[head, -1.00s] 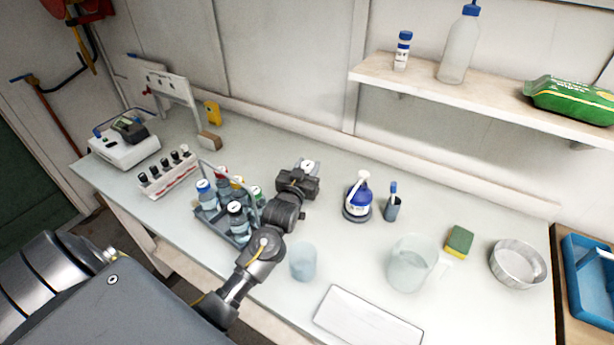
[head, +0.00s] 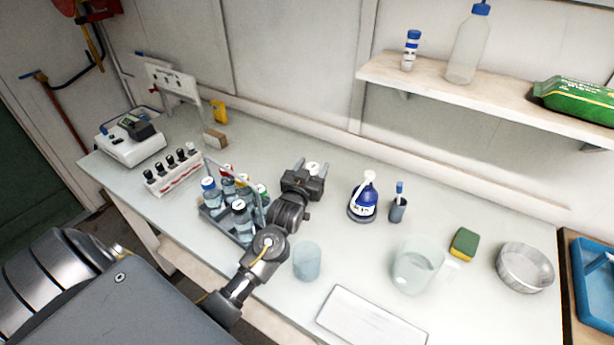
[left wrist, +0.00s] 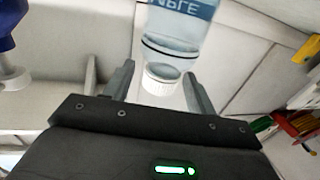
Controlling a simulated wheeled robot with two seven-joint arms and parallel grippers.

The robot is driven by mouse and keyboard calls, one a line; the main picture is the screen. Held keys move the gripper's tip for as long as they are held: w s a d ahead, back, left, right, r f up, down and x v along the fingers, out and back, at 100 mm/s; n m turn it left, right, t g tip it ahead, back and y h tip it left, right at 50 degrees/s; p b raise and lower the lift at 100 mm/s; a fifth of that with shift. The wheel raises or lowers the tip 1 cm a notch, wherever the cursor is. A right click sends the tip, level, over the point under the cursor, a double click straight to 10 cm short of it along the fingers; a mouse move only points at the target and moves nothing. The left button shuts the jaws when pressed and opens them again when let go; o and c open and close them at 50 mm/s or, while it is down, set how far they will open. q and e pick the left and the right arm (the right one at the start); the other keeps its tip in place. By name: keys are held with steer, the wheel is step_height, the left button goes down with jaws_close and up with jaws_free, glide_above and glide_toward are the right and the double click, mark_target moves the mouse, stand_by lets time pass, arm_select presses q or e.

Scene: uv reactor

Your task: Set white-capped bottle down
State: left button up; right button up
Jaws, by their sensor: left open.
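The white-capped bottle shows mostly by its white cap (head: 313,168) in the head view, just beyond my left gripper; the gripper hides its body. In the left wrist view the bottle (left wrist: 180,28) appears upside down, clear with a blue label, its ribbed white cap between the fingers. My left gripper (head: 312,167) is open around the cap, with a visible gap on each side in the left wrist view (left wrist: 158,88). The bottle's base is hidden, so its contact with the bench cannot be seen. My right gripper is not in view.
A bottle carrier (head: 217,214) with several bottles stands left of my left arm. A blue wash bottle (head: 363,202) and a small pen cup (head: 398,211) stand to the right. A beaker (head: 307,262) and a jug (head: 415,268) are nearer. Bare bench (head: 335,225) lies between them.

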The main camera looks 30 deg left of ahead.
arm_select(q)
steer(key=b+v, duration=0.2)
steer(key=v, duration=1)
